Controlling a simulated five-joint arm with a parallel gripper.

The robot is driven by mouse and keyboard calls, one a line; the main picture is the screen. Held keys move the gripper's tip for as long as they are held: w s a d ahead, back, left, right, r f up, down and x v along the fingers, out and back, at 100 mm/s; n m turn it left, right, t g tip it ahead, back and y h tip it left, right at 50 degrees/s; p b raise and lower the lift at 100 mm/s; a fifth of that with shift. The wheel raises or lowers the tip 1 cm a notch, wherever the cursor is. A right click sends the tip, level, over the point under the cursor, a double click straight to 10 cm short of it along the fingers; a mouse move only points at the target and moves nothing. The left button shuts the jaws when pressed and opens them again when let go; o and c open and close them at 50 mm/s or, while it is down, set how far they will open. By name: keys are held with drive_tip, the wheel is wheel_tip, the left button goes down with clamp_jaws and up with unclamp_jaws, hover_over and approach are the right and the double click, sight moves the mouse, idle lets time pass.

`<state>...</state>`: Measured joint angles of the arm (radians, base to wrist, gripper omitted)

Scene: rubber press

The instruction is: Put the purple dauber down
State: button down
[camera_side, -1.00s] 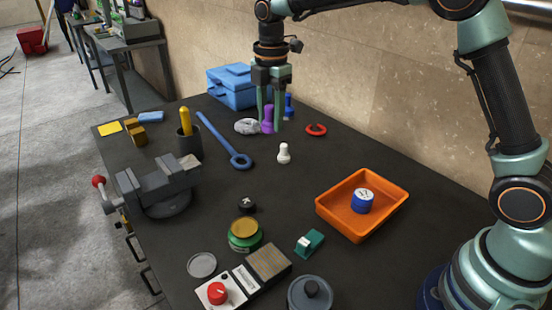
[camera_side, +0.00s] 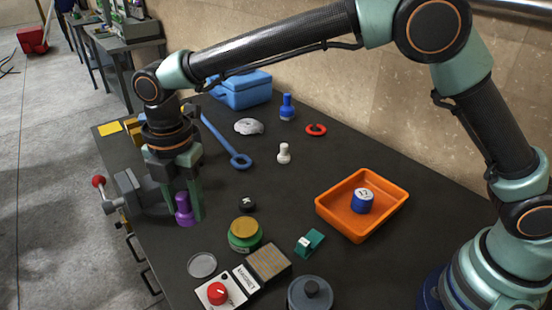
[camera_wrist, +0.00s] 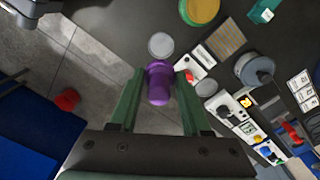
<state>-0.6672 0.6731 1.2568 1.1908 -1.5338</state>
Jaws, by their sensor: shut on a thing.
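The purple dauber (camera_side: 184,210) is upright between the fingers of my gripper (camera_side: 188,205), which is shut on it. In the side view it appears over the near left part of the dark bench, beside the vise (camera_side: 125,190). I cannot tell whether its base touches the bench top. In the wrist view the purple dauber (camera_wrist: 158,82) sits between the two green fingertips of my gripper (camera_wrist: 160,85). My arm and gripper hide part of the vise and the things behind it.
A green jar (camera_side: 244,236), a small black piece (camera_side: 246,204) and a grey disc (camera_side: 202,265) lie to the right and front. An orange tray (camera_side: 335,222) holds a blue round block (camera_side: 362,201). A white dauber (camera_side: 284,153) and a blue dauber (camera_side: 287,108) stand farther back.

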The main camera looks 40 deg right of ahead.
sight(203, 266)
wheel_tip(203, 266, down, 15)
drive_tip(key=shift+r, duration=0.2)
idle(0.3)
drive_tip(key=shift+f, duration=0.25)
